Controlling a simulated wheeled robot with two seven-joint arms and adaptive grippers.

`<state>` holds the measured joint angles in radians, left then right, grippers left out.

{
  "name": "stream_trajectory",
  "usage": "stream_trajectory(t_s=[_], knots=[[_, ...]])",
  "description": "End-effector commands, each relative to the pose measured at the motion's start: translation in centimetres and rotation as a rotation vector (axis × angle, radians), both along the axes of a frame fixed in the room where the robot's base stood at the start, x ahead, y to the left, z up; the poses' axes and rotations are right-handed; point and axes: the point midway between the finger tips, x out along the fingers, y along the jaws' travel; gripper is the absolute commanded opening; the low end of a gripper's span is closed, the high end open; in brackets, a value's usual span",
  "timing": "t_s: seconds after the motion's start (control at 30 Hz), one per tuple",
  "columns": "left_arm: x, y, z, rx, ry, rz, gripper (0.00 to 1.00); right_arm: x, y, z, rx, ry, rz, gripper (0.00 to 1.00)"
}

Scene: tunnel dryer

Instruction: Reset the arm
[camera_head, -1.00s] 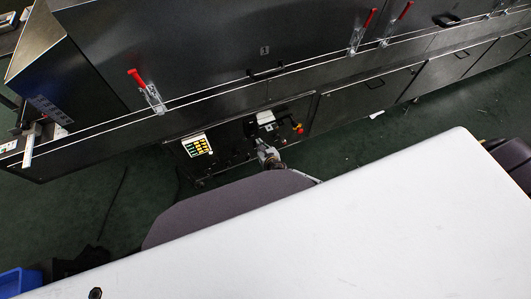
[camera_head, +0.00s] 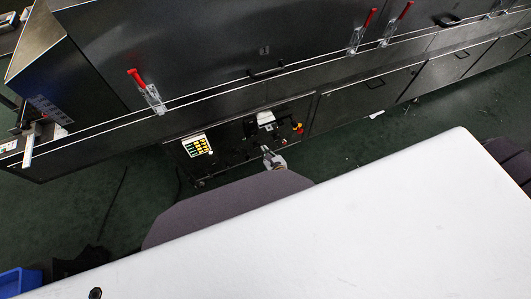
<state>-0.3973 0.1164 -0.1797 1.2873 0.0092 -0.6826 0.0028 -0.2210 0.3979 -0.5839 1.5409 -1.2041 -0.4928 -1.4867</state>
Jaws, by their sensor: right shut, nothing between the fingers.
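My right gripper (camera_head: 268,152) shows small near the middle of the view, in front of the lower control area of the dark dryer (camera_head: 190,60). Its fingers look shut with nothing between them, and they point up toward the machine. It appears apart from the panel, though the depth is hard to judge. Most of the right arm behind it is hidden. My left gripper is not in view.
A keypad with yellow and green keys (camera_head: 197,145) and a red knob (camera_head: 298,127) sit on the dryer's lower front. Red-handled clamps (camera_head: 147,90) line its body. A blue bin (camera_head: 20,282) stands at lower left. Green floor (camera_head: 420,122) is open on the right.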

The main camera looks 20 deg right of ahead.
Motion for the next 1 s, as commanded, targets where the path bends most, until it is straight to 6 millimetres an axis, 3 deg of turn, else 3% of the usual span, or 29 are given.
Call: stream_trajectory(t_s=[0.63, 1.0], knots=[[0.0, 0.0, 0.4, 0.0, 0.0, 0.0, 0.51, 0.0, 0.0, 0.4, 0.0, 0.0, 0.0, 0.0], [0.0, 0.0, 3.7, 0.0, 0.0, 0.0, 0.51, 0.0, 0.0, 3.7, 0.001, 0.0, 0.0, 0.0]])
